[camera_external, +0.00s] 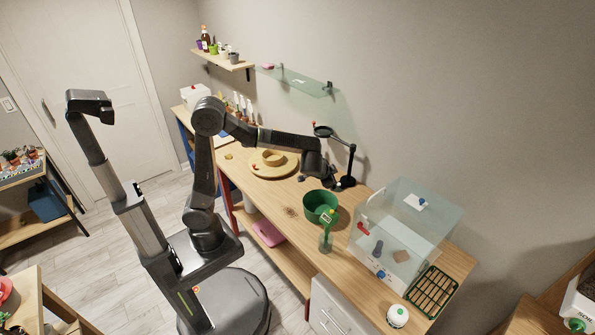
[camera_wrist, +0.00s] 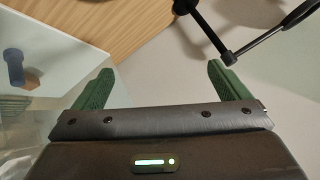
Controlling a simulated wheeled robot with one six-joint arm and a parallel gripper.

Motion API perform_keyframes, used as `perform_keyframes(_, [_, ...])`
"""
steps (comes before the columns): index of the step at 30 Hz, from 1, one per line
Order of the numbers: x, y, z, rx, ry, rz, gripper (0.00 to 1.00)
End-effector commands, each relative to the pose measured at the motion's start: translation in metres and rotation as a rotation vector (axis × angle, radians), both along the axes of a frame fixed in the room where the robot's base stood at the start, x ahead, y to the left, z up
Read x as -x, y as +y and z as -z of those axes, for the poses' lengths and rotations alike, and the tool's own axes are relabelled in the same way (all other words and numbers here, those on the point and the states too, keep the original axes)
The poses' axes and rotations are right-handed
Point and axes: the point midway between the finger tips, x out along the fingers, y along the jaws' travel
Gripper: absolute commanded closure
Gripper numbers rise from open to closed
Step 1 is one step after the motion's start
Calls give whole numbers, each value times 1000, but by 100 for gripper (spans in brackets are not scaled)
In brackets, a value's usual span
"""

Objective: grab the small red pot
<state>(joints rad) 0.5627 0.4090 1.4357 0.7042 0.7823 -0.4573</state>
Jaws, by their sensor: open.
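My gripper (camera_external: 328,178) is above the wooden bench in the external view, near the black stand and left of the clear box. In the wrist view my gripper (camera_wrist: 160,74) has its two green fingers wide apart with nothing between them. No small red pot can be made out for certain. A small red item (camera_external: 255,167) lies at the left edge of the round wooden board (camera_external: 290,170), too small to identify. A red item (camera_external: 5,290) is partly cut off at the lower left edge. The wrist view shows no red pot.
A black stand (camera_external: 350,160) is close beside my gripper; it shows in the wrist view (camera_wrist: 228,56). A clear box (camera_external: 425,215) stands on the bench, with a green pot (camera_external: 320,205) to its left. Small pots stand on the left shelf (camera_external: 30,178).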

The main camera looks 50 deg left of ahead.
Motion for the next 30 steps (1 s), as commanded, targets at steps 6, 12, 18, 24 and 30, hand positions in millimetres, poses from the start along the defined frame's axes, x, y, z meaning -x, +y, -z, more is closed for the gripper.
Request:
perform_keyframes(6, [0,0,0,0,0,0,4])
perform_keyframes(12, [-22,26,4,5,18,-64,4])
perform_keyframes(18, [-77,110,15,35,76,-246,4])
perform_keyframes(24, [-120,213,26,85,133,-432,4])
perform_keyframes(30, [-144,328,38,151,180,-607,4])
